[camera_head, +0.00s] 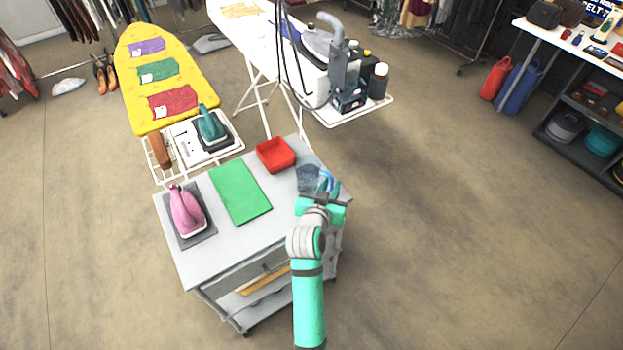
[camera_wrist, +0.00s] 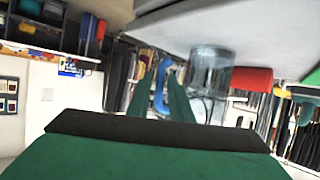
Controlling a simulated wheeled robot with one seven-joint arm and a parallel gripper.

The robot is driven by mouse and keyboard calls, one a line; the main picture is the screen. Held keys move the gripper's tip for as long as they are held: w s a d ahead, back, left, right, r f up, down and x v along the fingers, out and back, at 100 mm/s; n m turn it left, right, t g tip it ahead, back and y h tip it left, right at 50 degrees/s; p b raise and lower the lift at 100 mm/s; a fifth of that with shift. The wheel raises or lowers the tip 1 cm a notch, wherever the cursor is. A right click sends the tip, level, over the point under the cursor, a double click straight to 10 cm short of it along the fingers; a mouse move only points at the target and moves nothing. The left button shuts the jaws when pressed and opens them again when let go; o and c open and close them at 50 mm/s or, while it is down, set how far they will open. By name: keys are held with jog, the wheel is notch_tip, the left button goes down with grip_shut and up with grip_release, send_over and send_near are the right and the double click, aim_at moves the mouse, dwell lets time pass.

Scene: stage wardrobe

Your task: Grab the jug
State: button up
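The jug (camera_head: 307,179) is clear, bluish and see-through, with a blue handle on its right side. It stands at the right end of the grey cart top. In the wrist view, which is upside down, the jug (camera_wrist: 211,72) is right of my fingers and its blue handle (camera_wrist: 161,88) shows between the two fingers. My gripper (camera_head: 325,190) is at the handle side of the jug. The fingers (camera_wrist: 162,85) are apart, one on each side of the handle, with a gap visible. The arm partly hides the jug's lower part in the head view.
The cart top also holds a red tray (camera_head: 275,155), a green mat (camera_head: 240,194) and a pink iron (camera_head: 186,211) on a grey pad. A yellow ironing board (camera_head: 160,70) and a white table with a steamer (camera_head: 345,75) stand behind. Floor to the right is clear.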

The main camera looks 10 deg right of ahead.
jog(key=shift+x, duration=2.65)
jog(key=shift+a, duration=0.1)
grip_shut()
